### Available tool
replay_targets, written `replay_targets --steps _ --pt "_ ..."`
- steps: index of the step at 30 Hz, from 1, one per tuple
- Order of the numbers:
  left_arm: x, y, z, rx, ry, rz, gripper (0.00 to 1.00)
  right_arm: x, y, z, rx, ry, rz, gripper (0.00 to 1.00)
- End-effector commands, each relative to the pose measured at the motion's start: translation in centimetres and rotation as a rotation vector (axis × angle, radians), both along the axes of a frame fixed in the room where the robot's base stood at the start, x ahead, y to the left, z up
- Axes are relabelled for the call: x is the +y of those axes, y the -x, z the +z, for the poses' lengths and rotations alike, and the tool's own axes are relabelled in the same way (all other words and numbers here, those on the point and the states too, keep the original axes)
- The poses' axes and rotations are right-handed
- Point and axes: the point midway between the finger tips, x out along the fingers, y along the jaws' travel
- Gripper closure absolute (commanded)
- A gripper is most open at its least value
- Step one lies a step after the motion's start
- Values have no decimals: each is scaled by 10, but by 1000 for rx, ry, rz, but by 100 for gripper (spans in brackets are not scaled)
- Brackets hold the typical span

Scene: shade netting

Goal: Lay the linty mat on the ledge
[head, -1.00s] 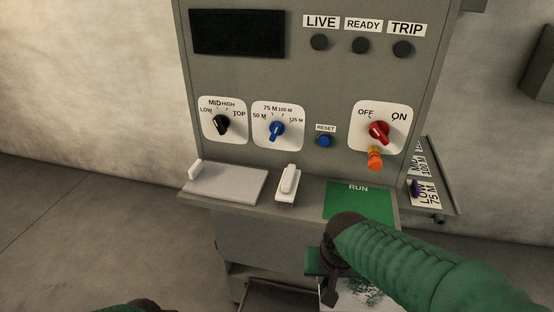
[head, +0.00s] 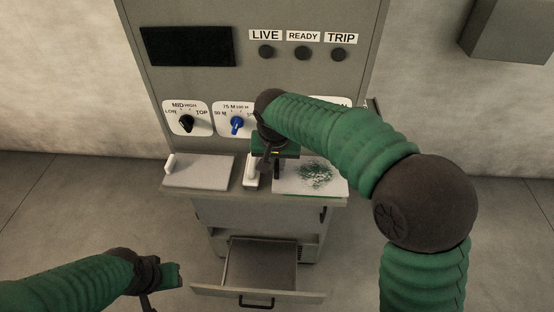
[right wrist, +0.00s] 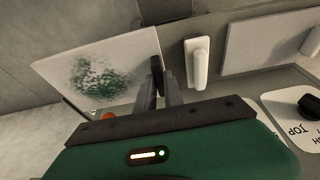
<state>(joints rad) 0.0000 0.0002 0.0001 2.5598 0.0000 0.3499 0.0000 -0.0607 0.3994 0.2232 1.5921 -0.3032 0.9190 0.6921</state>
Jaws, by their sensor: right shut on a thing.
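The linty mat (head: 312,178) is a pale square with a patch of green lint. It is at the right end of the grey ledge (head: 238,188), covering the place of the green RUN patch. My right gripper (head: 277,163) is shut on its left edge; the right wrist view shows the fingers (right wrist: 165,85) at the edge of the mat (right wrist: 110,70). I cannot tell whether the mat touches the ledge or hangs just above it. My left gripper (head: 170,276) is low at the left, away from the ledge; its fingers are unclear.
A white lever (head: 251,171) stands on the ledge just left of my right gripper. A pale grey pad (head: 198,171) lies farther left. The panel with knobs (head: 187,122) rises behind. An open drawer (head: 262,265) juts out below.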

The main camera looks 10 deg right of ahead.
Motion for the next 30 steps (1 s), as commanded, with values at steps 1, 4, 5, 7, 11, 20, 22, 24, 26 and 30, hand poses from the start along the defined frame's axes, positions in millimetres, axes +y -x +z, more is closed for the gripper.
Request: replay_targets --steps 1,4,5,7,11,20,22,24,26,30 --pt "0 0 7 0 0 0 64 -3 -11 3 1 -1 -1 100" --pt "0 0 14 0 0 0 64 -9 -31 3 -1 -1 0 100" --pt "0 0 16 0 0 0 64 -10 -36 3 0 -1 0 100" --pt "0 0 19 0 0 0 64 -14 -48 3 0 -1 0 100" --pt "0 0 18 0 0 0 64 -13 -46 -17 0 1 2 100" --pt "0 0 26 0 0 0 64 -13 -45 -63 1 1 3 100" --pt "0 0 33 0 0 0 64 -14 -49 -67 0 0 1 100" --pt "0 0 31 0 0 0 64 -15 -50 -70 -3 1 1 100" --pt "0 0 30 0 0 0 64 -14 -50 -70 -3 1 1 100" --pt "0 0 29 0 0 0 64 -14 -49 -71 -3 1 1 100"
